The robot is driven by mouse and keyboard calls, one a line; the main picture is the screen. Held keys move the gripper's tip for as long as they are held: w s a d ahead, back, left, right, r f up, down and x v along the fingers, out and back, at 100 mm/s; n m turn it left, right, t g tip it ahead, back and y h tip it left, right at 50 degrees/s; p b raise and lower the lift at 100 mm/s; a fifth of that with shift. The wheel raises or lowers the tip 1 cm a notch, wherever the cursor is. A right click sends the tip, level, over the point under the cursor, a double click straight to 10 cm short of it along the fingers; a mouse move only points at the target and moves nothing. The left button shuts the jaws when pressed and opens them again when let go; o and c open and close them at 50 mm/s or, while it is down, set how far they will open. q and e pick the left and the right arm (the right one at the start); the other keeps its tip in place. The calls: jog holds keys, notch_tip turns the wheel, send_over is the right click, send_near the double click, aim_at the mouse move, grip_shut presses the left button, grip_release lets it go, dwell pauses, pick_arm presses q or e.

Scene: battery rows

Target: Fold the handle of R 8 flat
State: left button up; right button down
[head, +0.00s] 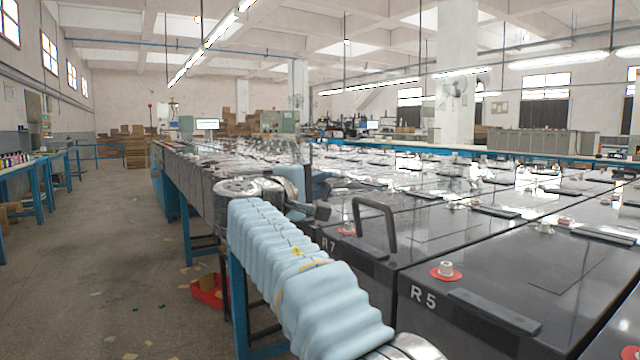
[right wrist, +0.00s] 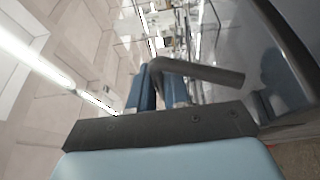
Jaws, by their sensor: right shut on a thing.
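My right arm crosses the head view in a pale blue sleeve. My right gripper (head: 316,210) is at the battery row beyond R 7, shut on a handle that it largely hides. In the right wrist view a dark grey handle (right wrist: 205,73) shows ahead of the gripper, with a bent corner. No R 8 label is readable; my arm covers the battery fronts there. The label R 7 (head: 328,244) is on the nearer battery, whose black handle (head: 378,205) stands upright. My left gripper is not in view.
Red-based terminals (head: 446,271) rise from the tops. More black batteries fill the table to the right. A red bin (head: 207,290) is on the floor. The aisle at left is open.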

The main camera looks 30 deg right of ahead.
jog(key=shift+d+g+y+p, duration=0.3)
jog(key=shift+y+p, duration=0.2)
jog(key=shift+p, duration=0.4)
jog(key=y+p, duration=0.1)
jog(key=d+m+y+p, duration=0.1)
jog(key=p, duration=0.1)
jog(key=shift+d+f+g+y+p, duration=0.1)
jog(key=shift+f+g+y+p, duration=0.2)
jog(key=shift+f+g, duration=0.1)
jog(key=shift+w+d+f+m+g+y+p, duration=0.1)
jog(key=shift+d+f+m+g+y+p, duration=0.35)
jog(key=shift+y+p, duration=0.35)
jog(key=shift+f+y+p, duration=0.4)
jog(key=shift+f+y, duration=0.05)
jog(key=shift+y, duration=0.15)
